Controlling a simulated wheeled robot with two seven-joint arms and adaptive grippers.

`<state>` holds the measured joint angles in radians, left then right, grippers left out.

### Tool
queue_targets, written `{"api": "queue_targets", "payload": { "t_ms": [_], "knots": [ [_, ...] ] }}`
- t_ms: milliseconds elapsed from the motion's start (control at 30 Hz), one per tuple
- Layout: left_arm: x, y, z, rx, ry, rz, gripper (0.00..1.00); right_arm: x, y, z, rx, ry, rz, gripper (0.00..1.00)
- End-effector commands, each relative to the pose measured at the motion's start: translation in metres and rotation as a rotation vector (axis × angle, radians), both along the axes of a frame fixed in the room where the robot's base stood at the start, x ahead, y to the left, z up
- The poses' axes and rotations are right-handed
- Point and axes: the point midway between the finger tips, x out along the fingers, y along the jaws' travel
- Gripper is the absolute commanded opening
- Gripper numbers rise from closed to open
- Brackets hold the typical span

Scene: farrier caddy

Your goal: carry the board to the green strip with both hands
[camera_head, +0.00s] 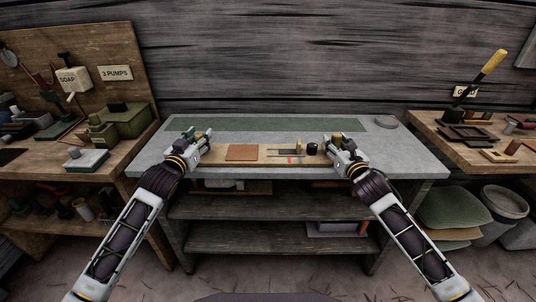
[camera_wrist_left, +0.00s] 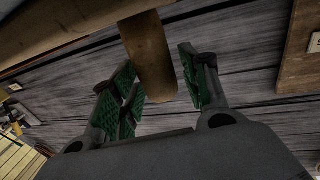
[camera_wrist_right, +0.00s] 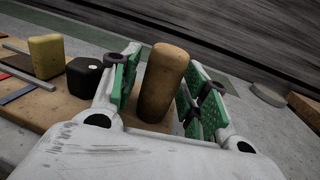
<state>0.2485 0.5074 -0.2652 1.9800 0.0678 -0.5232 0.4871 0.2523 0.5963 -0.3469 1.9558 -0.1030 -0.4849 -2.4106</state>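The board (camera_head: 270,152) is a long light-wood plank lying near the front of the grey bench, between my two grippers. An upright wooden handle shows at its right end (camera_wrist_right: 163,85). My left gripper (camera_head: 201,138) is at the board's left end. In the left wrist view its green pads stand either side of a wooden handle (camera_wrist_left: 149,60) and look open. My right gripper (camera_head: 337,140) is at the right end, its pads around the handle with a small gap visible on the left. The green strip (camera_head: 262,124) lies behind the board along the bench's back.
The board carries a brown square (camera_head: 241,152), a yellowish block (camera_wrist_right: 46,56), a black round piece (camera_wrist_right: 84,77) and small strips. A grey disc (camera_head: 386,122) sits at the bench's back right. The green strip looks clear. Cluttered side benches stand left and right.

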Motion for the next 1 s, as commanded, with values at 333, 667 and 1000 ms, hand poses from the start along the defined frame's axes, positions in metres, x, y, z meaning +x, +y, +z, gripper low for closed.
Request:
{"api": "queue_targets", "payload": {
  "t_ms": [333, 667, 1000],
  "knots": [
    [-0.0001, 0.0001, -0.0001, 0.0, 0.0, 0.0, 0.0, -0.0001, 0.0, -0.0001, 0.0, 0.0, 0.0, 0.0],
    [-0.0002, 0.0001, 0.0012, 0.0, -0.002, 0.0, 0.0, -0.0002, 0.0, 0.0012, 0.0, -0.002, 0.0, 0.0],
    [-0.0002, 0.0002, 0.0065, 0.0, -0.002, 0.0, 0.0, -0.0001, -0.0001, 0.0064, 0.0, -0.002, 0.0, 0.0]
  ]
}}
